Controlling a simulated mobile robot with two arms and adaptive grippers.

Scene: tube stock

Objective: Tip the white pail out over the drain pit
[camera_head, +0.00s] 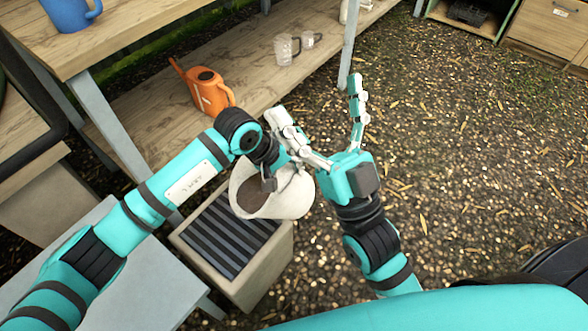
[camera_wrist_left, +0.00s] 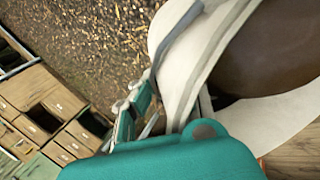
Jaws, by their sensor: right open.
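The white pail (camera_head: 288,197) hangs over the right part of the drain pit (camera_head: 262,268), a pale box with a dark slatted grate. The pail is tilted, its mouth facing left and up in the head view, and dark brown contents show inside. My left gripper (camera_head: 269,181) is at the pail's rim and shut on it. The left wrist view shows the pail (camera_wrist_left: 190,45) close up, with brown contents and a finger against its outer wall. My right gripper (camera_head: 322,122) is open, its fingers spread wide, close beside the pail; contact cannot be told.
An orange watering can (camera_head: 206,92) and two clear mugs (camera_head: 287,50) stand on the low wooden shelf (camera_head: 150,105). A blue mug (camera_head: 70,14) is on the upper bench. A grey table (camera_head: 150,290) is at lower left. Open gravel lies to the right.

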